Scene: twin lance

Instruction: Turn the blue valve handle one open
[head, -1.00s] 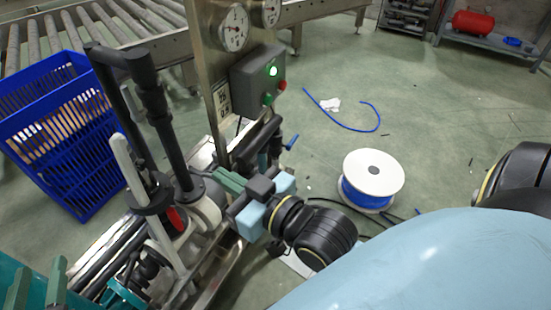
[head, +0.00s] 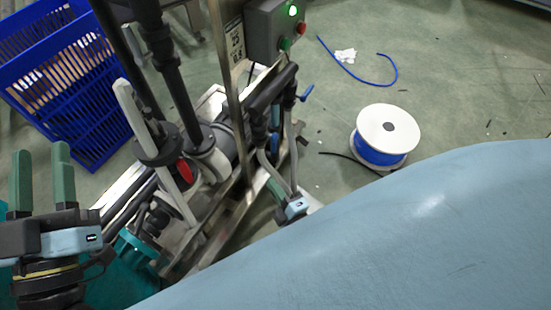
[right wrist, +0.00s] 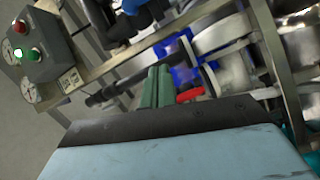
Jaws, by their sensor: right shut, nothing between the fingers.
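A small blue handle (head: 306,93) sticks out to the right of the dark pipework on the skid, just below the control box in the head view. Its turn position is too small to tell. My left gripper (head: 41,172) is at the far left, its two green fingers upright and apart, empty and well away from the handle. My right gripper (head: 275,188) shows only in part, low beside the skid and below the handle, apart from it; my pale blue arm hides the rest. In the right wrist view its green fingers (right wrist: 157,88) are together and empty, in front of pipework.
A grey control box (head: 275,30) with a lit green lamp stands on the steel post. Black upright pipes and a red lever (head: 184,170) crowd the skid. A blue crate (head: 95,120) is at left. A white cable spool (head: 388,128) stands on the floor at right.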

